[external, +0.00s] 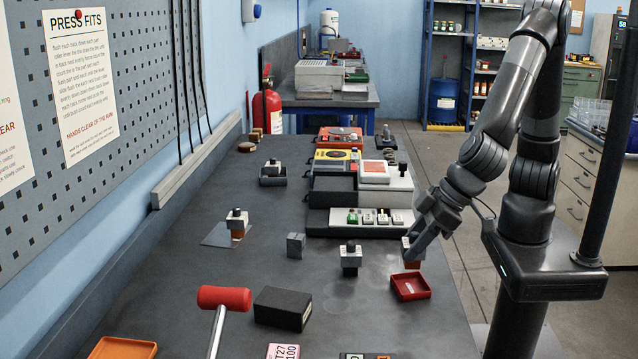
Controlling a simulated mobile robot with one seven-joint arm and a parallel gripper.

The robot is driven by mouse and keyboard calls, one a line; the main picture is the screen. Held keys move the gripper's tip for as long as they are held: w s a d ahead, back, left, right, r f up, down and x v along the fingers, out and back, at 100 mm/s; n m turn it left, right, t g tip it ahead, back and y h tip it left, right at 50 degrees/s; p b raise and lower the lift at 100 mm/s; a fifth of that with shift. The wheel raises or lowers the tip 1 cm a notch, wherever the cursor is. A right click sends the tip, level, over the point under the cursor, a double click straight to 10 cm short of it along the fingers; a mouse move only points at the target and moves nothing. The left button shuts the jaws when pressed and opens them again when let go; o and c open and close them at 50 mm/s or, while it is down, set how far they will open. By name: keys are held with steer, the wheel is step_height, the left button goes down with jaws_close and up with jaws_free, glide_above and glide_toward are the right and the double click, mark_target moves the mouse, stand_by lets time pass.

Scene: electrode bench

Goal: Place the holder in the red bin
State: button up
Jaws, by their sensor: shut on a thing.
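My gripper (410,248) is shut on a small holder (413,264) with a grey upper part and an orange-brown lower part. The fingers hide much of it. The red bin (411,291), a small shallow open tray, sits on the bench near its right edge, just below the held holder in the picture. The holder appears upright at the bin's back edge; I cannot tell whether it touches the bin or the bench.
A grey block (295,246) and a black box (283,308) stand left of the bin. A red-headed mallet (224,298) and an orange tray (122,348) are at the front left. A grey-white fixture with buttons (370,220) stands behind my gripper. Bench in front of the bin is clear.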

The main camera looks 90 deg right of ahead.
mark_target(415, 262)
steer(key=shift+a+f, duration=0.4)
steer(key=shift+a, duration=0.1)
steer(key=shift+f, duration=1.8)
steer(key=shift+f, duration=0.15)
steer(key=o, duration=1.3)
steer(key=shift+s+r, duration=0.2)
steer(key=shift+r, duration=0.15)
steer(key=v, duration=1.1)
steer(key=shift+s+r, duration=0.1)
steer(key=shift+r, duration=0.1)
